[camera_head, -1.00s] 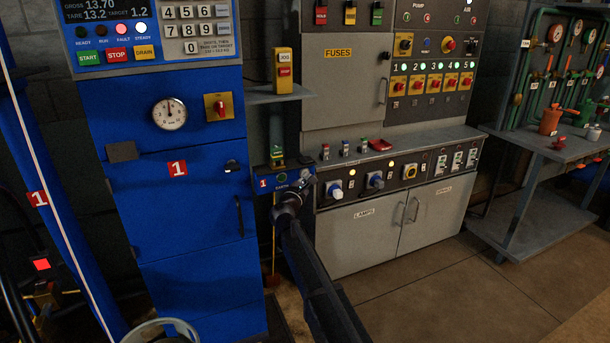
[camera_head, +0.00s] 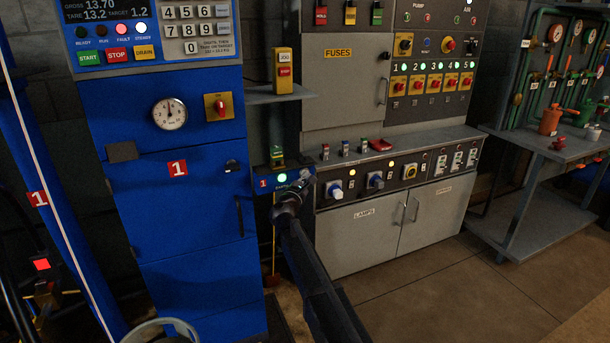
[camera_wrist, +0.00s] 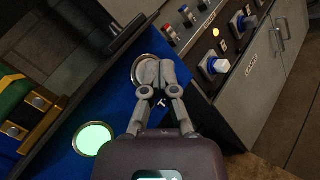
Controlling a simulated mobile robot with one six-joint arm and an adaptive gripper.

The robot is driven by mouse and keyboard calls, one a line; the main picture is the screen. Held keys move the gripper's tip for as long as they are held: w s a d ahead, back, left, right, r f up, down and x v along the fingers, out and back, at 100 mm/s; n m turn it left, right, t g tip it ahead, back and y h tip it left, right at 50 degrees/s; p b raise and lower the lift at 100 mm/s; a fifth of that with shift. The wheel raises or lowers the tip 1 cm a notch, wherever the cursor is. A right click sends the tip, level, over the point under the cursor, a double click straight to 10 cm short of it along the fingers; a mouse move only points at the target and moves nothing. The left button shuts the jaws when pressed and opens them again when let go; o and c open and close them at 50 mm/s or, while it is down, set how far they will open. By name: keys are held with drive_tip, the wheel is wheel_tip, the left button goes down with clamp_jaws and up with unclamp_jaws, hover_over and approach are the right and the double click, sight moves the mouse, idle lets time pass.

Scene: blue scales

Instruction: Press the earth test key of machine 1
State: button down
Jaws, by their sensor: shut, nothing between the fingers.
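A small blue box (camera_head: 264,184) marked with a red 1 stands at the right side of the blue machine 1 (camera_head: 190,230). Its label is partly hidden by my gripper and seems to read EARTH. A round green lamp (camera_head: 282,178) on it is lit; the lit lamp also shows in the wrist view (camera_wrist: 92,138). My gripper (camera_wrist: 154,72) is shut and empty, its fingertips over a round metal-rimmed key (camera_wrist: 139,63) on the blue face. The fingertips cover most of the key and appear to touch it. In the head view my gripper (camera_head: 303,181) is at the box's right end.
A green-and-yellow fitting (camera_wrist: 20,103) stands on the box beside the lamp. The grey cabinet (camera_head: 365,238) with knobs is close on the right. A shelf (camera_head: 280,94) with a yellow jog/stop box (camera_head: 284,70) is above. Open floor (camera_head: 450,290) lies at the right front.

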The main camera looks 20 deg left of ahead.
drive_tip(key=shift+s+d, duration=0.45)
drive_tip(key=shift+s, duration=0.05)
idle(0.3)
drive_tip(key=s+d, duration=0.1)
drive_tip(key=s, duration=0.1)
drive_tip(key=s+d, duration=0.1)
drive_tip(key=d, duration=0.1)
drive_tip(key=shift+s+d, duration=0.2)
drive_tip(key=shift+s, duration=0.15)
idle(0.9)
